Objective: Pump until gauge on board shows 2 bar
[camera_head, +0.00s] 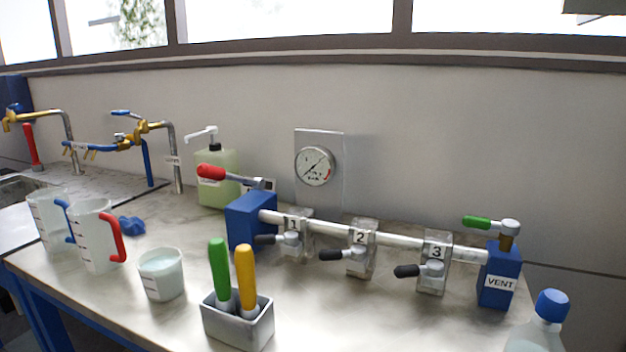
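A round white gauge (315,165) is mounted on a grey upright board (336,195) at the back of the bench. Its needle appears to point to the lower left, but the scale is too small to read. A red-handled lever (212,172) sits on a blue block (252,222) at the left end of a white pipe (335,231). Valves marked 1 (292,243), 2 (358,255) and 3 (432,270) have black handles pointing left. A green-handled lever (478,222) tops the blue VENT block (498,275). Neither gripper is in view.
A metal holder (238,325) with green and yellow handled tools stands in front. A beaker (162,275), two jugs (95,235) (48,218), a soap dispenser (215,175) and taps stand left. A blue-capped bottle (540,325) is front right.

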